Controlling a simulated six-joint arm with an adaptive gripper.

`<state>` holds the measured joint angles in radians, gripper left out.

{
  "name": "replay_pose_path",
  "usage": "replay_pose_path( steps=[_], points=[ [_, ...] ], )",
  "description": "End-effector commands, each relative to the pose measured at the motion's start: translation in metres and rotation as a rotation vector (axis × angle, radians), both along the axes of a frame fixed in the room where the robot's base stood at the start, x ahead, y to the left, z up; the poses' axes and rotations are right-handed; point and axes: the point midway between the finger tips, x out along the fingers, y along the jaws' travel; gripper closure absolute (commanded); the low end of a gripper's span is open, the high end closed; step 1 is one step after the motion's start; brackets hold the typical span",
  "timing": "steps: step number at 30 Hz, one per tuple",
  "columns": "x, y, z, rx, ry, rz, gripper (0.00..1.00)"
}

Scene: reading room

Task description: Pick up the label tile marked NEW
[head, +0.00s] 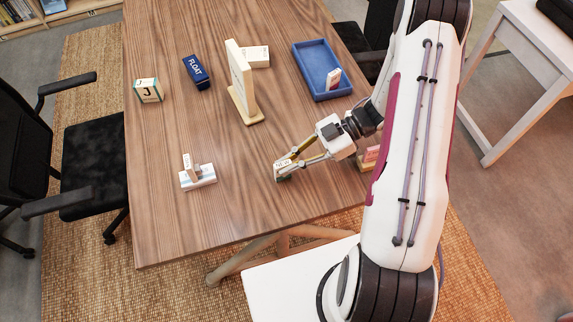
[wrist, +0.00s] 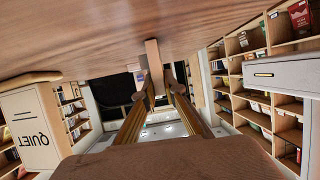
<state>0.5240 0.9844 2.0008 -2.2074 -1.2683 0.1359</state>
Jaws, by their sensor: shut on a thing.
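The label tile marked NEW (head: 280,166) is a small pale tile near the middle front of the wooden table, its lettering small but partly readable. My gripper (head: 287,168) reaches in from the right and is shut on it. In the wrist view the tile (wrist: 153,58) shows as a tan slab between my fingertips (wrist: 155,92), with the tabletop above it in the picture. The fingers hide part of the tile. I cannot tell whether its lower edge touches the table.
A holder with an upright tile (head: 198,179) stands to the left. Behind are a J block (head: 148,91), a FLOAT block (head: 195,72), an upright sign (head: 240,85), a white box (head: 257,56) and a blue tray (head: 308,56). Another tile (head: 371,154) sits beside my arm.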

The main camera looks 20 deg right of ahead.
Motion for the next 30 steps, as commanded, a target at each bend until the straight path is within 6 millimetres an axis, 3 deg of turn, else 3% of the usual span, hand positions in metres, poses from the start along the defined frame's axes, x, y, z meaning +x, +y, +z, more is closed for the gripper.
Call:
replay_pose_path(
  steps=[8, 30],
  points=[
    [0.001, 0.000, 0.015, -0.001, -0.002, 0.000, 1.00],
    [0.000, 0.000, 0.091, 0.000, -0.001, -0.001, 1.00]
  ],
)
